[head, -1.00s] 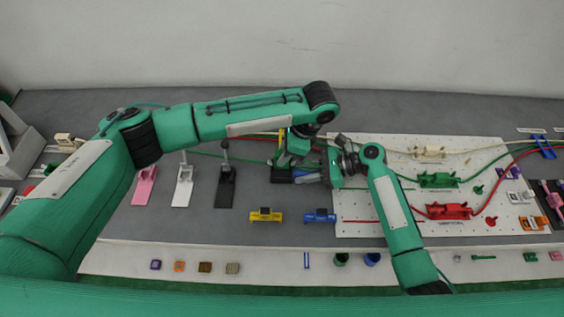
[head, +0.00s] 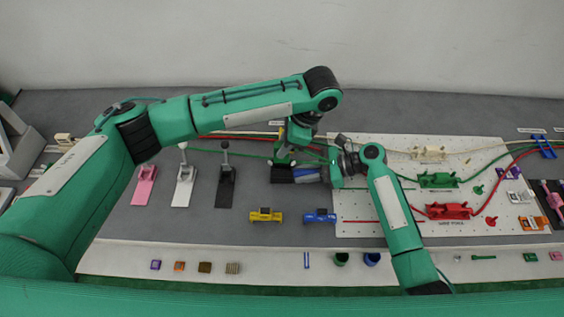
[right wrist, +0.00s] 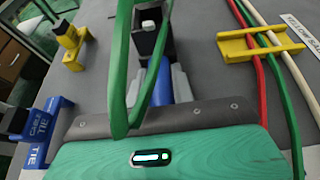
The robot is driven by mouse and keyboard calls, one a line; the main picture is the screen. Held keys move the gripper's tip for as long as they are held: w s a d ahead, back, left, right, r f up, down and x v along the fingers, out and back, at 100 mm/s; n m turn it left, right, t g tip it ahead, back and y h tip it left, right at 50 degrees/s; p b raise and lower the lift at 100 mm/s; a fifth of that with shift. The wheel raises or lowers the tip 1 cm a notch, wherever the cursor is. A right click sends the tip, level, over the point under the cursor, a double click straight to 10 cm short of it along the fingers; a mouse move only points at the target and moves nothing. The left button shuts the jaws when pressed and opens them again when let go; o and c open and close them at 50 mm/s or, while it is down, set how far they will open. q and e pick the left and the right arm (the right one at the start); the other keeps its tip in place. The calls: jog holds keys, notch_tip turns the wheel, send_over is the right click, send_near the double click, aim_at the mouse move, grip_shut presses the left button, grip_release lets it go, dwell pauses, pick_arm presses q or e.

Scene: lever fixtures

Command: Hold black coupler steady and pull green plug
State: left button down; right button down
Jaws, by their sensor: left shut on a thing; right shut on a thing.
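The black coupler (head: 283,174) lies on the grey table in the head view. In the right wrist view the coupler (right wrist: 155,45) has a pale socket at its far end and a blue part towards me. My right gripper (head: 318,174) is shut on this blue part; its grey fingers (right wrist: 163,84) lie either side of it. My left gripper (head: 285,155) is shut just above the coupler, apparently on the green plug, which is small and mostly hidden by the gripper. A green cable (right wrist: 124,75) loops close across the right wrist view.
A yellow cable holder (right wrist: 245,46) carries red, green and cream cables. A yellow block (head: 265,215) and a blue block (head: 319,215) stand in front. A white pegboard (head: 375,208) with green and red fixtures lies right. Black, white and pink levers stand left.

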pick_arm(q)
jog(key=shift+r, duration=0.35)
jog(key=shift+r, duration=0.9)
pick_arm(e)
jog(key=c, duration=1.1)
grip_release()
jog(key=v, duration=1.1)
jog(key=shift+d, duration=0.2)
jog(key=shift+d+r, duration=0.1)
jog(key=shift+d, duration=0.25)
jog(key=shift+r, duration=0.1)
